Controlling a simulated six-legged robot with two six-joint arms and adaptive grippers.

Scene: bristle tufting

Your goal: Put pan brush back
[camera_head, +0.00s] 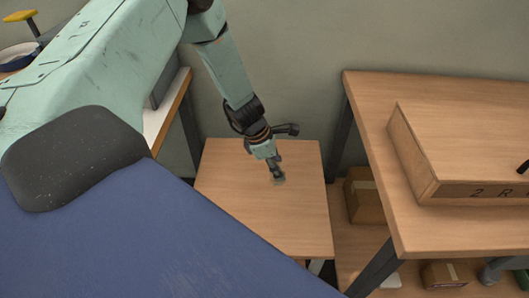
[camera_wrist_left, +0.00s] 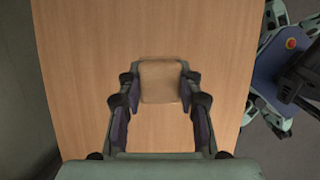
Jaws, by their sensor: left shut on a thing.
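The pan brush shows in the left wrist view as a small tan wooden block (camera_wrist_left: 160,80) between the fingertips. My left gripper (camera_wrist_left: 159,88) is shut on it, with a finger on each side. In the head view my left gripper (camera_head: 275,172) points down over the low wooden table. A small pale patch, seemingly the brush's lower end (camera_head: 280,182), shows below the fingertips. I cannot tell whether the brush touches the tabletop. My right gripper is not in view.
The low table (camera_head: 300,220) is otherwise bare. A higher wooden bench (camera_head: 440,238) stands at right, with a large wooden box (camera_head: 415,165) on it. Cardboard boxes (camera_head: 362,198) sit on its lower shelf. A wall is behind. A yellow-topped thing (camera_head: 20,16) is at far left.

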